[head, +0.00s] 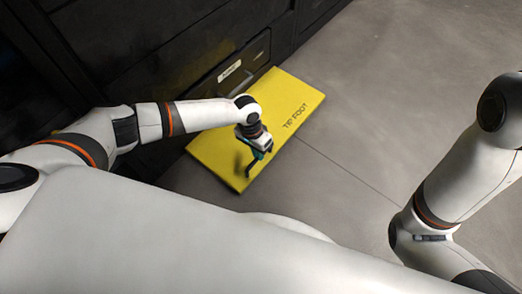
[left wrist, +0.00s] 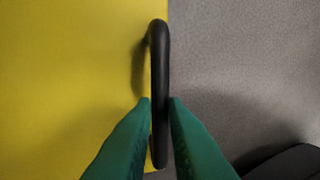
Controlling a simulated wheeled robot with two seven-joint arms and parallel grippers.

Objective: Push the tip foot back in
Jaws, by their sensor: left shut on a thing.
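The tip foot (head: 285,103) is a flat yellow slab lettered "TIP FOOT", extending out over the floor from the base of a dark cabinet. A black bar handle (left wrist: 162,60) stands at its outer edge. In the left wrist view the yellow surface (left wrist: 70,80) fills the left side. My left gripper (head: 250,160) is above the near part of the slab. In the left wrist view its green fingers (left wrist: 160,105) are on both sides of the handle, shut on it. My right gripper is out of view; only my right arm shows at the right.
The dark cabinet (head: 130,50) with drawers stands behind the slab, and a drawer with a white label (head: 229,71) is just above it. Grey floor (head: 400,80) is open to the right and in front of the slab.

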